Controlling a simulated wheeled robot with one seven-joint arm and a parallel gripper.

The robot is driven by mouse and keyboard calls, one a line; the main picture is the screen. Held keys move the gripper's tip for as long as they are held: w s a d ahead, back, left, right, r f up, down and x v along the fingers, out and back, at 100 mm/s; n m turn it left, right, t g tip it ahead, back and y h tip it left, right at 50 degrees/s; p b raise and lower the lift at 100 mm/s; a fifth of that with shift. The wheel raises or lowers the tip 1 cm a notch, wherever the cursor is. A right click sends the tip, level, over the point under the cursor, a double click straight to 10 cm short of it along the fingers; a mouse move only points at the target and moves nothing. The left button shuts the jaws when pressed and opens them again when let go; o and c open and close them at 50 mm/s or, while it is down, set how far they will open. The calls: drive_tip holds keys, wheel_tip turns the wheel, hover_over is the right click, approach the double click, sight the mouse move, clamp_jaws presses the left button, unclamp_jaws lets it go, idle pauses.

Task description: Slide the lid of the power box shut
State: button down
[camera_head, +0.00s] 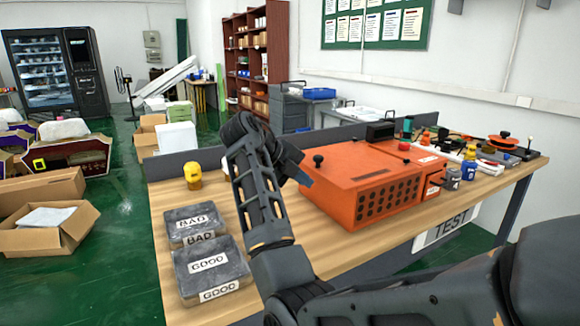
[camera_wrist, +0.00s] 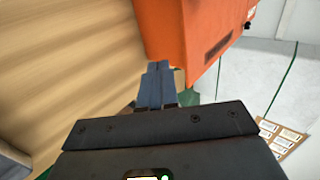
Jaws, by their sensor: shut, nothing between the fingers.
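Two grey trays marked BAD (camera_head: 193,223) and GOOD (camera_head: 210,268) lie on the table left of my arm. A small yellow object (camera_head: 193,176) stands behind them. Several small devices crowd the table's right end. A low grey panel (camera_head: 225,152) runs along the back.

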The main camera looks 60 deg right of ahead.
sight(336, 177)
drive_tip(key=shift+s+d+f+p, duration=0.1)
drive_tip(key=shift+s+d+p, duration=0.1)
drive_tip(key=shift+s+d, duration=0.3)
drive_tip(key=shift+s+d+p, duration=0.2)
drive_tip(key=shift+s+d, duration=0.05)
drive_tip(key=shift+d, duration=0.5)
drive_tip(key=shift+s+d+f+p, duration=0.1)
drive_tip(key=shift+s+d+p, duration=0.1)
drive_tip(key=shift+s+d, duration=0.3)
drive_tip(key=shift+w+d, duration=0.15)
drive_tip(key=s+d+b, duration=0.1)
drive_tip(key=d, duration=0.1)
drive_tip(key=s+d+b, duration=0.1)
drive_tip(key=shift+s+d, duration=0.15)
drive_tip(key=shift+d, duration=0.2)
drive_tip(key=shift+s, duration=0.1)
drive_tip(key=shift+d, duration=0.1)
